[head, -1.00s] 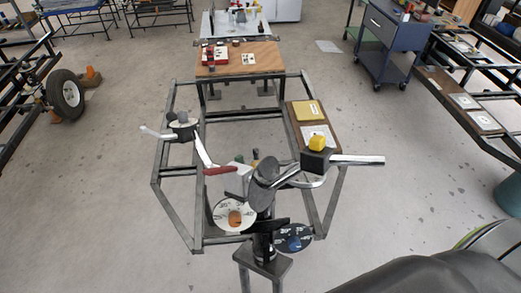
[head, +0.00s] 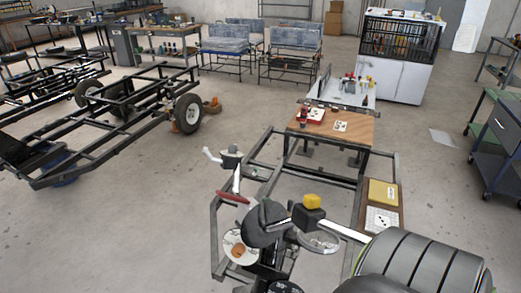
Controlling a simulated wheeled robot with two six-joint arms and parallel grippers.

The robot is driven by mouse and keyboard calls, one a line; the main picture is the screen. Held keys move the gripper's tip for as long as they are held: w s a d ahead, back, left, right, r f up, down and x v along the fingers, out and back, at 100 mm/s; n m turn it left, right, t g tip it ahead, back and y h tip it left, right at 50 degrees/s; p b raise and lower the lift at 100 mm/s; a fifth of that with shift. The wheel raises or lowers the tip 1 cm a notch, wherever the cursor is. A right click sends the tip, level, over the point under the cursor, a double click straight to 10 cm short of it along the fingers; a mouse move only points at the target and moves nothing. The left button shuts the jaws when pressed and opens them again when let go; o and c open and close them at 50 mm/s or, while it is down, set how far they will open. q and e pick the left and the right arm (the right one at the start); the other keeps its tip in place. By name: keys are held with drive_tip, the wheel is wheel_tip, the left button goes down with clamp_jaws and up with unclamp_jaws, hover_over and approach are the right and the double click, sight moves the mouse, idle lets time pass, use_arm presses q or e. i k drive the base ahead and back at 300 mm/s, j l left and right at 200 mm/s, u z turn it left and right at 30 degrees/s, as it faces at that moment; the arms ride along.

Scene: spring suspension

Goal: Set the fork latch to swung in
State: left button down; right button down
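A spring suspension mechanism stands low in the head view. It has a black disc (head: 265,224), a white dial (head: 240,246) with an orange centre, and a black block (head: 309,218) with a yellow knob (head: 312,201) on top. A silver bar (head: 345,231) runs right from the block. A curved grey metal piece (head: 320,243) sits below it; I cannot tell whether this is the fork latch, or how the latch is set. A lever with a red grip (head: 233,197) is to the left. Neither of my grippers shows.
A large grey rounded shape with dark bands (head: 425,268) covers the bottom right. Behind the mechanism, a grey frame bears a wooden board (head: 331,129) and a yellow pad (head: 383,191). A wheeled chassis (head: 100,120) stands left. Open floor lies between.

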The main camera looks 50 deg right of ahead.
sight(290, 203)
drive_tip(key=k+l+u, duration=0.15)
drive_tip(key=u, duration=0.25)
drive_tip(key=k+l+u, duration=0.15)
drive_tip(key=u, duration=0.3)
drive_tip(key=k+u, duration=0.2)
drive_tip(key=u, duration=0.2)
drive_tip(key=k+u, duration=0.2)
drive_tip(key=u, duration=0.25)
drive_tip(key=k+l+u, duration=0.2)
drive_tip(key=k, duration=0.15)
drive_tip(key=k+u, duration=0.15)
drive_tip(key=k, duration=0.2)
drive_tip(key=k+l+z, duration=0.2)
drive_tip(key=z, duration=0.15)
drive_tip(key=k+l+z, duration=0.45)
drive_tip(key=z, duration=0.2)
drive_tip(key=k+l+z, duration=0.15)
drive_tip(key=l+z, duration=0.15)
drive_tip(key=l, duration=0.15)
drive_tip(key=k+l+z, duration=0.1)
drive_tip(key=l+z, duration=0.9)
drive_tip(key=l, duration=0.2)
drive_tip(key=k, duration=0.05)
